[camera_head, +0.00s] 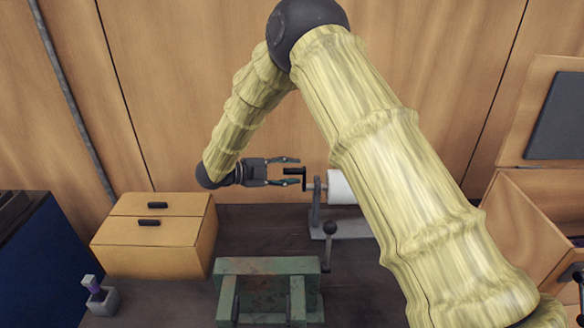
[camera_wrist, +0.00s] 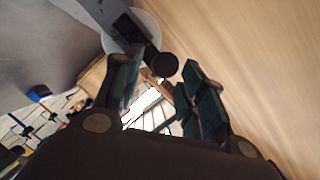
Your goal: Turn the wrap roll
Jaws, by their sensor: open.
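The wrap roll (camera_head: 342,187) is a white cylinder lying level on a grey stand (camera_head: 316,205) at the back of the bench; my arm hides its right part. A black crank handle (camera_head: 293,171) sticks out at its left end. My gripper (camera_head: 297,170) reaches in from the left with its fingers open, one on either side of the handle. In the wrist view, the round end of the handle (camera_wrist: 164,66) shows between the open fingertips (camera_wrist: 162,62), with the pale roll end (camera_wrist: 148,24) behind. I cannot tell whether either finger touches the handle.
A wooden two-drawer box (camera_head: 150,245) stands left of the roll. A small grey holder (camera_head: 100,300) is at front left. An open wooden box (camera_head: 530,220) stands right. A wooden wall (camera_head: 190,80) rises close behind.

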